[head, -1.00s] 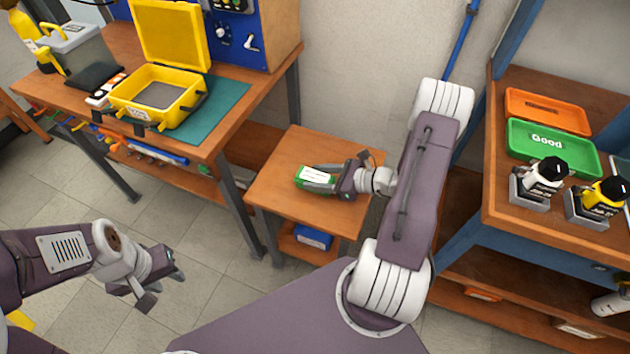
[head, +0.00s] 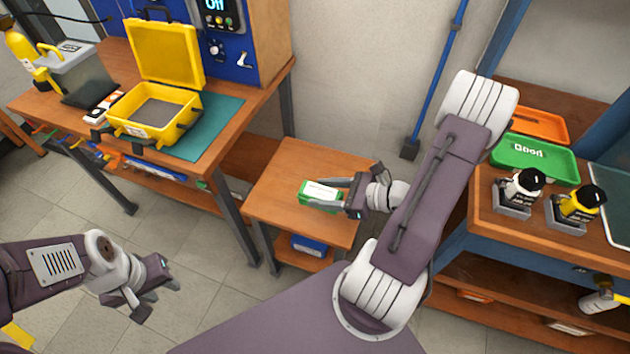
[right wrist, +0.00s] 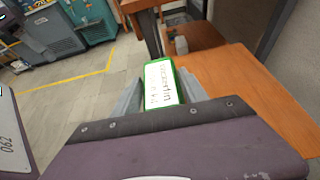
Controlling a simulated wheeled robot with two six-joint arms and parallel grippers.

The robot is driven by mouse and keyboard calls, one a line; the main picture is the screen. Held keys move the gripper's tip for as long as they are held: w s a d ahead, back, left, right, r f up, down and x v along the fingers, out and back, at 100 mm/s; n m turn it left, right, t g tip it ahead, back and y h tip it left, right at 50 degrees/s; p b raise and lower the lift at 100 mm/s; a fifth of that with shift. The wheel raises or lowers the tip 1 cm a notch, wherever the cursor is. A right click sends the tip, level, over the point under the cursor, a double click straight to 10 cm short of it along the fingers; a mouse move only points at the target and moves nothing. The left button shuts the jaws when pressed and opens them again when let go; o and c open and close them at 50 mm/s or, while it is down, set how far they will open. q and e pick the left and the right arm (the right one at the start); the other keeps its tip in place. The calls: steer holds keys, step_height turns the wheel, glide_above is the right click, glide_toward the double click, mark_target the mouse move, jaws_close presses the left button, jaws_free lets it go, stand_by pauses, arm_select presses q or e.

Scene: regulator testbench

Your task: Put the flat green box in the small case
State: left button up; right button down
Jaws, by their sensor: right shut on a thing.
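The flat green box (head: 322,194), with a white label on top, is between the fingers of my right gripper (head: 330,197) over the small side table. In the right wrist view the box (right wrist: 161,84) sits between both fingers, which are shut on it. I cannot tell whether it is clear of the tabletop. The small yellow case (head: 186,99) stands with its lid up on the workbench at the left; its grey inside looks empty. My left gripper (head: 150,292) hangs over the floor at the lower left, its fingers apart and nothing between them.
The case is on a green mat (head: 213,129) beside a blue test panel (head: 243,40). The side table (head: 290,165) is otherwise bare. A right-hand bench holds a green tray (head: 535,160), an orange tray (head: 535,124) and two regulators (head: 520,190). Floor lies between workbench and my base.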

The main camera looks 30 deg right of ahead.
mark_target(328, 197)
steer(key=s+r+p, duration=0.2)
steer(key=s, duration=0.1)
steer(key=shift+a+r, duration=0.15)
steer(key=shift+r, duration=0.1)
steer(key=shift+s+p, duration=0.3)
steer(key=shift+s, duration=0.1)
steer(key=shift+f, duration=0.1)
